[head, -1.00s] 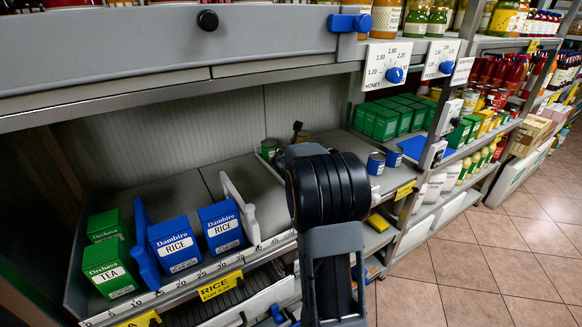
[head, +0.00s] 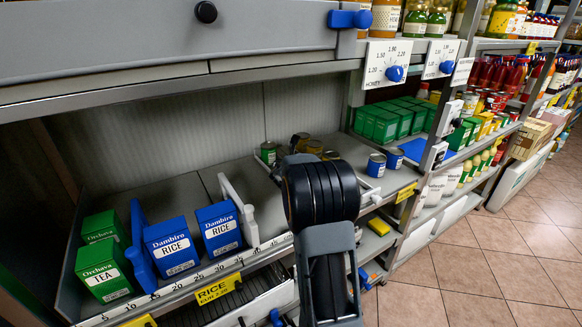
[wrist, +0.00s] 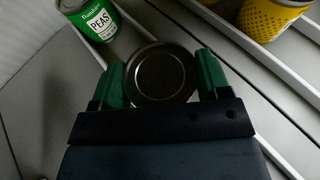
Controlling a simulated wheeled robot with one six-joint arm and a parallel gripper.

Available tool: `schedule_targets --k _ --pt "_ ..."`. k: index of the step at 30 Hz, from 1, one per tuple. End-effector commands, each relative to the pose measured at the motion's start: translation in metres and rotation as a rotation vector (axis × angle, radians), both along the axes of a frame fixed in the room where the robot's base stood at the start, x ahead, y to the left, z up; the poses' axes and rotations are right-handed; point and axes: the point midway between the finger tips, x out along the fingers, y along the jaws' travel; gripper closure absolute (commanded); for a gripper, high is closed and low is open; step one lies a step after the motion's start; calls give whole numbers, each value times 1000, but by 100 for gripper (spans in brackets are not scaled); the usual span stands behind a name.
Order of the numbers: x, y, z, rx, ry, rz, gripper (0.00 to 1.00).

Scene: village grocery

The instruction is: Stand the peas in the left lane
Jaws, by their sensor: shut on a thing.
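My gripper (wrist: 161,80) has its two green fingers on either side of a can with a dark round lid (wrist: 161,74). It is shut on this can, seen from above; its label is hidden. A green can marked PEAS (wrist: 101,22) stands ahead and to the left in the wrist view, apart from my gripper. In the head view a green can (head: 268,153) stands at the back of the shelf, left of my arm. My arm hides the gripper and the held can there.
A yellow can (wrist: 268,18) stands ahead right, beyond a pale divider rail (wrist: 225,62). Blue cans (head: 376,165) stand right of my arm. Rice boxes (head: 172,245), tea boxes (head: 104,272) and a white upright divider (head: 240,210) are at the left. The shelf left of my arm has bare room.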

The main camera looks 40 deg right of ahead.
Motion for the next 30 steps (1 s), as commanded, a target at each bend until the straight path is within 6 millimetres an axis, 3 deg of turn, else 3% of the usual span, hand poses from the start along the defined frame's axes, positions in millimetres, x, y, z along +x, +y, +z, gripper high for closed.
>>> schedule_targets --k 1,2,9,20,30 --pt "0 0 -2 -1 -2 0 66" --pt "0 0 -1 1 -1 0 27" --pt "0 0 -1 0 0 0 5" --pt "-2 2 5 -1 0 1 5" --pt "-46 40 29 -1 -1 2 5"
